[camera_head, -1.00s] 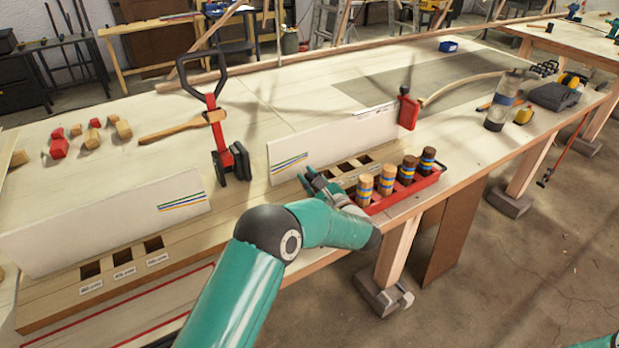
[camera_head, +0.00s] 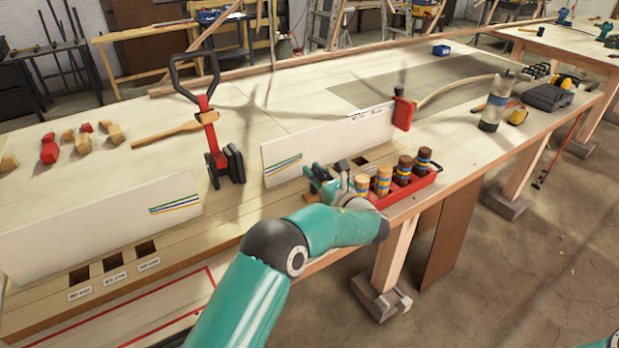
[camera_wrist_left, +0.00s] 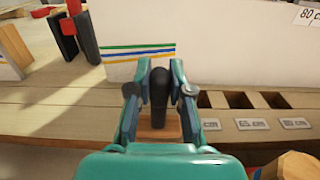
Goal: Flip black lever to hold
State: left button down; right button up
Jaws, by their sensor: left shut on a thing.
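A black lever (camera_wrist_left: 161,95) stands upright in the left wrist view, with a small brown wooden piece at its foot. My left gripper (camera_wrist_left: 160,92) has its two teal fingers on either side of the lever, shut on it. A dark tip (camera_head: 342,165) shows beside the fingers there, probably the lever's top. The lever's lower part is largely hidden by the gripper in the head view. My right gripper is out of view.
A red tray (camera_head: 426,186) with several striped wooden pegs stands close right of the gripper. A white board (camera_head: 325,143) stands just behind. A red clamp with a black handle (camera_head: 210,110) stands to the left. Labelled square slots (camera_wrist_left: 240,100) lie to the right in the wrist view.

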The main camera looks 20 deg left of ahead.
pick_arm(q)
jog(key=shift+w+d+m, duration=0.4)
jog(key=shift+w+m, duration=0.1)
jog(key=shift+m, duration=0.4)
jog(key=c, duration=1)
grip_release()
jog(key=shift+c, duration=0.2)
jog(key=v, duration=1.2)
jog(key=shift+f, duration=0.15)
